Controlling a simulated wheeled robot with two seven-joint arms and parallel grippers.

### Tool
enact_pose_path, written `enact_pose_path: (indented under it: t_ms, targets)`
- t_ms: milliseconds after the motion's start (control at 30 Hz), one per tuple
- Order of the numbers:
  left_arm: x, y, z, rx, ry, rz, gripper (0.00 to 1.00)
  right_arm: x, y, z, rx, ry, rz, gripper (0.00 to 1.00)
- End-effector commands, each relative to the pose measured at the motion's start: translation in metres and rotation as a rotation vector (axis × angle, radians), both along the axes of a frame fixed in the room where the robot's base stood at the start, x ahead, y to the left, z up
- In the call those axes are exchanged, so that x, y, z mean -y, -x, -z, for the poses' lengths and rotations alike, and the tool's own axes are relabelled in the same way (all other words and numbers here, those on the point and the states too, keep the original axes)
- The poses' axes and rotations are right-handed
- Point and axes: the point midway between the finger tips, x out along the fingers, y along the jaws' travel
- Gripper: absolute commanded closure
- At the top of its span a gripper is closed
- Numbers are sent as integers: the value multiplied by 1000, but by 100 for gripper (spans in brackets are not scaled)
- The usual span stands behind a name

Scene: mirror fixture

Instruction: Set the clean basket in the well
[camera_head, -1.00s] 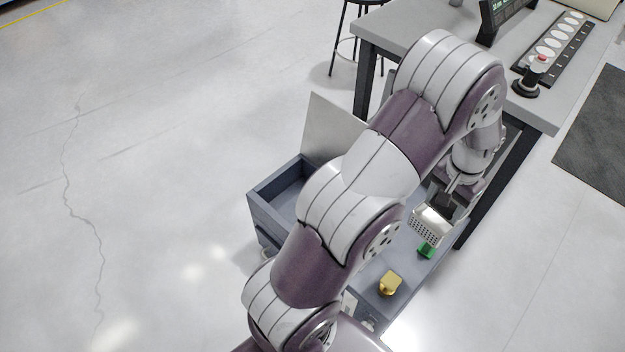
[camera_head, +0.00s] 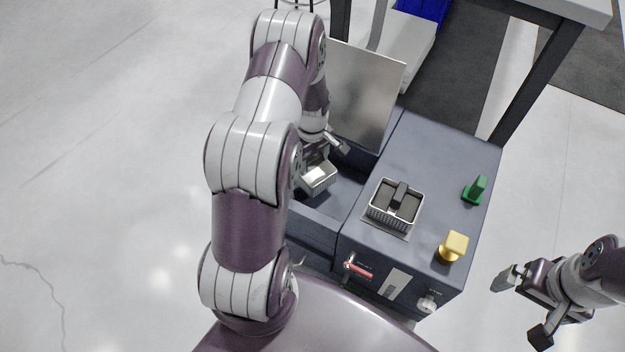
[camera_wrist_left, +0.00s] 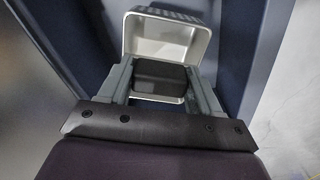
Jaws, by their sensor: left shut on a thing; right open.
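A small silver perforated basket (camera_head: 319,179) is held by my left gripper (camera_head: 325,160) at the blue-grey well (camera_head: 345,192). In the left wrist view the left gripper (camera_wrist_left: 160,80) is shut on this basket (camera_wrist_left: 165,42); its inside is bare metal with a dark block at the near side. Dark blue walls show on both sides of it. Whether it touches the well floor I cannot tell. A second basket (camera_head: 381,215) with dark blocks in it stands on the cabinet top (camera_head: 425,165). My right gripper (camera_head: 522,307) is open and empty, right of the cabinet.
A raised metal lid (camera_head: 362,95) stands behind the well. A green block (camera_head: 475,190) and a yellow block (camera_head: 453,246) sit on the cabinet top. A red handle (camera_head: 358,268) and a knob (camera_head: 427,303) are on its front. A table (camera_head: 575,8) stands behind.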

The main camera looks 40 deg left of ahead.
Motion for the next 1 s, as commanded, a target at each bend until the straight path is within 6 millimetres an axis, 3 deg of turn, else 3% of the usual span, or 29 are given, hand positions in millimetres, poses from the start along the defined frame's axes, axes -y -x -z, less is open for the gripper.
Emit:
enact_pose_path:
  t_ms: [233, 600, 633, 700, 1000]
  targets:
    - [0, 0, 51, 0, 0, 2, 90, 0, 0, 28, 0, 0, 0, 0]
    - [0, -1, 55, 1, -1, 4, 90, 0, 0, 27, 0, 0, 0, 0]
    - [0, -1, 55, 1, -1, 4, 33, 0, 0, 27, 0, 0, 0, 0]
    - [0, -1, 54, 1, -1, 4, 11, 0, 0, 27, 0, 0, 0, 0]
    - [0, -1, 52, 2, 0, 4, 11, 0, 0, 26, 0, 0, 0, 0]
